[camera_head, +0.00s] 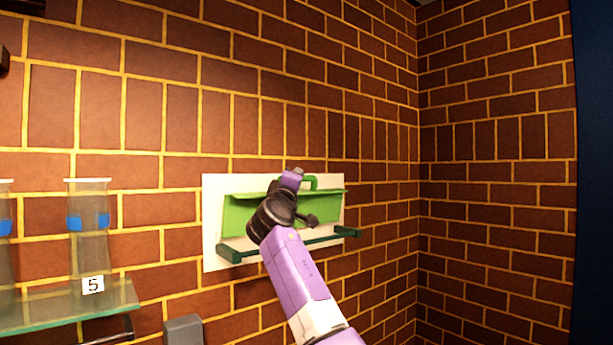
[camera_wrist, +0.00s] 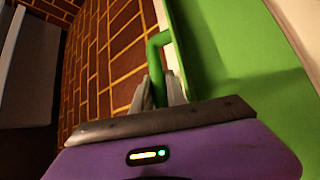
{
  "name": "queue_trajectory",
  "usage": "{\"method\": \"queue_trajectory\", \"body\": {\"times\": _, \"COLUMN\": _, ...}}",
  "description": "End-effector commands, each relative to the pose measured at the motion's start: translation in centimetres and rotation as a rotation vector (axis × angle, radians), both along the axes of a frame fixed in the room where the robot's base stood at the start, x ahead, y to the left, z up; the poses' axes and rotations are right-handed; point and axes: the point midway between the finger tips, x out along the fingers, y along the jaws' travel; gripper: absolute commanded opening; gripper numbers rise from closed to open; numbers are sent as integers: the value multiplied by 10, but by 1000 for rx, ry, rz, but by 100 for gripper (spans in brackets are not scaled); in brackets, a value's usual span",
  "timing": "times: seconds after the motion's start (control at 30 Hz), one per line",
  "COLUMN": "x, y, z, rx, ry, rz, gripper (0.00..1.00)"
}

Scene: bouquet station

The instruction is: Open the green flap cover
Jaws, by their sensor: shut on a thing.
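The green flap cover (camera_head: 238,213) is on a white wall panel (camera_head: 212,187). Its green handle (camera_head: 325,179) stands at the top edge, just right of my gripper (camera_head: 297,174). In the wrist view, the handle (camera_wrist: 157,45) runs down between the two grey fingers of my gripper (camera_wrist: 160,88), which is shut on it. The flap's green face (camera_wrist: 225,55) fills the right of that view. My arm and wrist hide the middle of the flap in the head view, so I cannot tell how far it is tilted.
A dark green bar (camera_head: 328,238) juts out along the panel's bottom edge, below the flap. At left, a glass shelf (camera_head: 50,312) holds clear vessels with blue bands, one (camera_head: 88,245) above a "5" label. A brick side wall (camera_head: 490,220) stands to the right.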

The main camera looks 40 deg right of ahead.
Motion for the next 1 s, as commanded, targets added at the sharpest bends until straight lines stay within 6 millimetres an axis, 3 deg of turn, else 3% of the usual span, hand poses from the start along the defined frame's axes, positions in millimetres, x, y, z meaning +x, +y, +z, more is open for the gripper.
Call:
{"method": "queue_trajectory", "body": {"times": 0.3, "x": 13, "y": 0, "z": 2, "rx": 5, "ry": 74, "rz": 0, "gripper": 0}}
{"method": "queue_trajectory", "body": {"times": 0.7, "x": 14, "y": -1, "z": 1, "rx": 6, "ry": 80, "rz": -1, "gripper": 0}}
{"method": "queue_trajectory", "body": {"times": 0.73, "x": 14, "y": -1, "z": 1, "rx": 6, "ry": 80, "rz": -1, "gripper": 20}}
{"method": "queue_trajectory", "body": {"times": 0.77, "x": 14, "y": -1, "z": 1, "rx": 6, "ry": 80, "rz": -1, "gripper": 26}}
{"method": "queue_trajectory", "body": {"times": 1.0, "x": 14, "y": -1, "z": 0, "rx": 6, "ry": 80, "rz": 0, "gripper": 27}}
